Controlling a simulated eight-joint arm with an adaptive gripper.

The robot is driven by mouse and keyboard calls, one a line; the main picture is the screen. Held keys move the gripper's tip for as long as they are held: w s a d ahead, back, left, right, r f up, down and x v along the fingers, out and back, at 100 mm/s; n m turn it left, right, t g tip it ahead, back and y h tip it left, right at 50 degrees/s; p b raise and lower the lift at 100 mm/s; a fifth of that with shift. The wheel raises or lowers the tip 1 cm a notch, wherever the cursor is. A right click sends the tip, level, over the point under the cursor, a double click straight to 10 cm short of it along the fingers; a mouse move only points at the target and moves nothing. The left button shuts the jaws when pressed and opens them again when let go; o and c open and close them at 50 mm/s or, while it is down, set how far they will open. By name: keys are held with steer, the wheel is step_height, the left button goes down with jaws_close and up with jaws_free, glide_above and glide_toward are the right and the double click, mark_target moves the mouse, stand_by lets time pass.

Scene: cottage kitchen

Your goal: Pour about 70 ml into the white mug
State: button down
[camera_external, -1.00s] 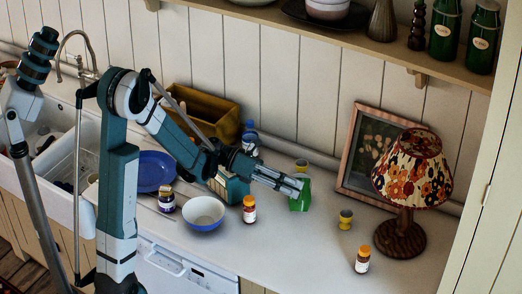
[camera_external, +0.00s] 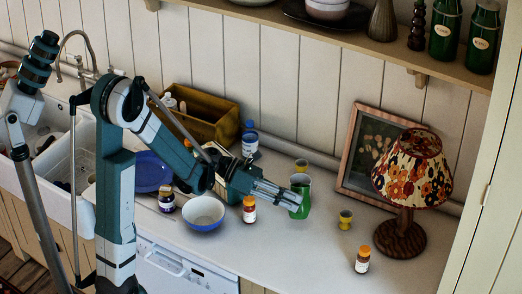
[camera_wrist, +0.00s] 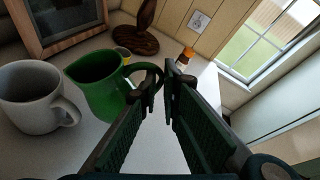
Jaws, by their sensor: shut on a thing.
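The green jug (camera_external: 300,205) is upright, with its open rim facing up. My gripper (camera_external: 295,194) is shut on its handle, which shows between the fingertips in the wrist view (camera_wrist: 160,80). The jug's body (camera_wrist: 98,88) is left of the fingers there; I cannot tell how much is inside. The white mug (camera_wrist: 32,102) stands upright at the left of the wrist view, close beside the jug, with its handle toward the jug. Its contents are not visible.
A small yellow cup (camera_external: 345,219), an orange-capped bottle (camera_external: 363,261) and a floral lamp (camera_external: 411,172) stand to the right. A white-blue bowl (camera_external: 203,213) and another capped bottle (camera_external: 249,209) stand at left. A picture frame (camera_external: 351,150) leans behind. The front counter is clear.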

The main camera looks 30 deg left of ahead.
steer(key=shift+s+d+f+m+t+y+b, duration=0.35)
steer(key=shift+s+f+m, duration=0.35)
steer(key=shift+f, duration=0.2)
steer(key=shift+s+d+f+m+t+y+b, duration=0.3)
steer(key=shift+s+d+f+m+b, duration=0.1)
steer(key=shift+s+f+m, duration=0.45)
steer(key=shift+s+d+f+m+t+y+b, duration=0.3)
steer(key=shift+s+f+m, duration=0.3)
steer(key=shift+f, duration=0.4)
steer(key=shift+d, duration=0.1)
stand_by(0.5)
